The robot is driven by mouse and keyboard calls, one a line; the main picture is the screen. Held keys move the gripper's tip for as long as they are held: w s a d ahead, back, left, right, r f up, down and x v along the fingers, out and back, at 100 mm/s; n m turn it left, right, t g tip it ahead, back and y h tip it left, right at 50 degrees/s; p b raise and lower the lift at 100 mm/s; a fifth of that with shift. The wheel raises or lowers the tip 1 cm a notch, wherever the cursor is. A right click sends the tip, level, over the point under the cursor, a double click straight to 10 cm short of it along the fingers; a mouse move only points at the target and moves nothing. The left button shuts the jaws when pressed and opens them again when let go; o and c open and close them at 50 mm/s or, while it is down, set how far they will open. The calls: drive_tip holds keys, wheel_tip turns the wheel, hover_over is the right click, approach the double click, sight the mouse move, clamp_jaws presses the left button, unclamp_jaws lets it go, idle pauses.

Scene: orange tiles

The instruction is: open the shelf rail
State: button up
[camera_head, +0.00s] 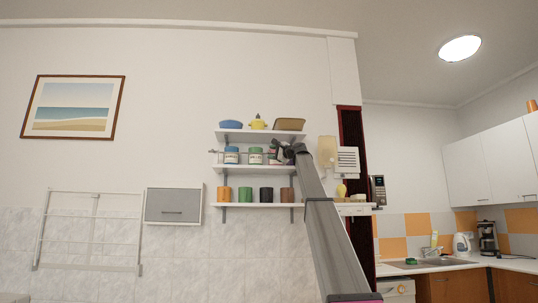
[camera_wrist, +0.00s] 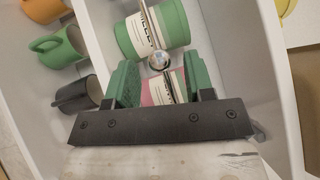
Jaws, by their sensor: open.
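The shelf rail is a thin metal bar (camera_wrist: 143,20) that runs in front of the jars on the middle shelf (camera_wrist: 229,65). In the wrist view it ends in a round, shiny knob. My gripper (camera_wrist: 160,62) has its two green fingers apart, one on each side of the knob in the picture. I cannot tell whether either finger touches it. In the head view my gripper (camera_head: 281,150) is at the right end of the middle shelf (camera_head: 240,168), and part of the rail (camera_head: 213,152) shows at the left; my arm hides the right end.
A green jar (camera_wrist: 160,30) and a pink jar (camera_wrist: 158,92) stand behind the rail. Several mugs (camera_wrist: 62,48) sit on the lower shelf. Dishes (camera_head: 231,125) stand on the top shelf. A grey wall cabinet (camera_head: 174,205) hangs to the left.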

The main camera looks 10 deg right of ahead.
drive_tip(key=shift+x, duration=1.2)
clamp_jaws()
drive_tip(key=shift+s+f, duration=0.1)
drive_tip(key=shift+s+f+n+g+y, duration=0.5)
drive_tip(key=shift+f+n+g+y, duration=0.8)
drive_tip(key=shift+n+g+y, duration=2.4)
drive_tip(key=shift+s+f+n+g+y, duration=0.65)
drive_tip(key=shift+f+n+g, duration=1.05)
drive_tip(key=shift+n, duration=4.2)
drive_tip(key=shift+s+f+n+g+y, duration=0.4)
drive_tip(key=shift+f+n+g+y, duration=0.5)
drive_tip(key=shift+n+g+y, duration=2.95)
drive_tip(key=n+h, duration=0.2)
drive_tip(key=h, duration=0.1)
drive_tip(key=shift+f+n+t, duration=0.1)
drive_tip(key=shift+n+t, duration=0.15)
drive_tip(key=shift+t, duration=0.1)
